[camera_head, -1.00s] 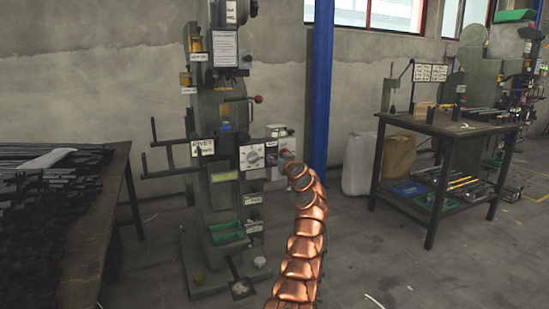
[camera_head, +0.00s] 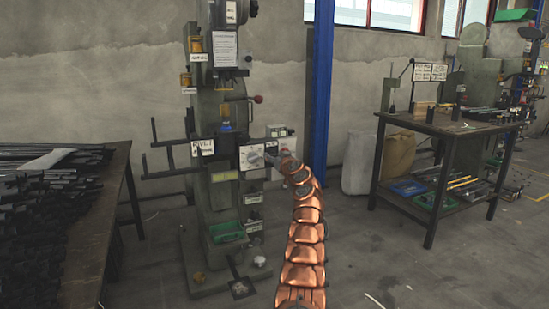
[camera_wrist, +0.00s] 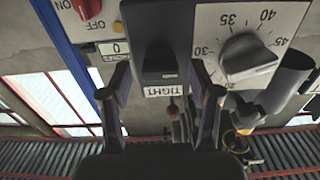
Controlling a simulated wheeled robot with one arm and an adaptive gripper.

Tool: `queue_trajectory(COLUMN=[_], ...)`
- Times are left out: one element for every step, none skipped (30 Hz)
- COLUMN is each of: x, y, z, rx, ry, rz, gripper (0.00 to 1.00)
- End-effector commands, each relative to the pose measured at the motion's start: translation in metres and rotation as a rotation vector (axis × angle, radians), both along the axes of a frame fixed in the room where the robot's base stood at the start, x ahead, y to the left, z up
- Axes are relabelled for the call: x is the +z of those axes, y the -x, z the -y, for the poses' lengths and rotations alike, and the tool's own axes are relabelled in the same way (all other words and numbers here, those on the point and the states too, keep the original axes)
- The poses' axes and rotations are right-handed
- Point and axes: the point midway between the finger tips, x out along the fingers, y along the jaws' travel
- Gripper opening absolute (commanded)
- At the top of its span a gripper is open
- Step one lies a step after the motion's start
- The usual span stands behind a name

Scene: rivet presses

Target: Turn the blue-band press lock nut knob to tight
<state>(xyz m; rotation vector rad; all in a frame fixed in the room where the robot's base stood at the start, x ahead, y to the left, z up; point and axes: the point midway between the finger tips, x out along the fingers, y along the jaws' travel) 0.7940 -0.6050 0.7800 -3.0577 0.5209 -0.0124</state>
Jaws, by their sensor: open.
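The green press (camera_head: 215,115) with a blue band (camera_head: 226,127) stands left of centre in the head view. In the wrist view, a dark knob (camera_wrist: 165,58) sits on a grey plate with a TIGHT label (camera_wrist: 162,90) beside it; I take it as the lock nut knob. My gripper (camera_wrist: 160,76) is open, its two fingers on either side of the knob with gaps showing. Contact is not visible. In the head view my gripper (camera_head: 274,158) is at the press front and hides the knob.
A numbered dial (camera_wrist: 247,58) with a grey knob is close on the right in the wrist view. A red ON/OFF switch (camera_wrist: 87,8) is at upper left. A blue post (camera_head: 319,100) stands right of the press. A table of dark bars (camera_head: 110,205) is at left.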

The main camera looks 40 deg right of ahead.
Motion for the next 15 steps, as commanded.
queue_trajectory(x=[0.0, -0.0002, -0.0001, -0.0001, -0.0003, -0.0002, -0.0002, -0.0002, -0.0004, -0.0004, -0.0003, -0.0003, -0.0003, -0.0003, -0.0003], y=[0.0, 0.0, 0.0, 0.0, -0.0002, -0.0002, -0.0002, -0.0002, -0.0002, -0.0002, -0.0003, -0.0003, -0.0003, -0.0002, -0.0002], z=[0.0, 0.0, -0.0001, -0.0001, -0.0002, -0.0003, -0.0004, -0.0004, -0.0004, -0.0004, -0.0004, -0.0004, -0.0004, -0.0004, -0.0004], rx=[0.0, 0.0, 0.0, 0.0, 0.0, 0.001, 0.001, 0.001, 0.001, 0.001, 0.001, 0.001, 0.001, 0.001, 0.001], ry=[0.0, 0.0, 0.0, 0.0, 0.0, 0.0, -0.001, -0.001, -0.001, -0.001, -0.001, -0.001, -0.001, -0.001, -0.001], rz=[0.0, 0.0, 0.0, 0.0, 0.0, 0.0, 0.0, 0.0, -0.001, -0.001, -0.001, -0.001, -0.001, -0.001, -0.001], gripper=[0.62, 0.62, 0.59, 0.56, 0.53, 0.49, 0.46, 0.43, 0.39, 0.35, 0.32, 0.28, 0.25, 0.22, 0.18])
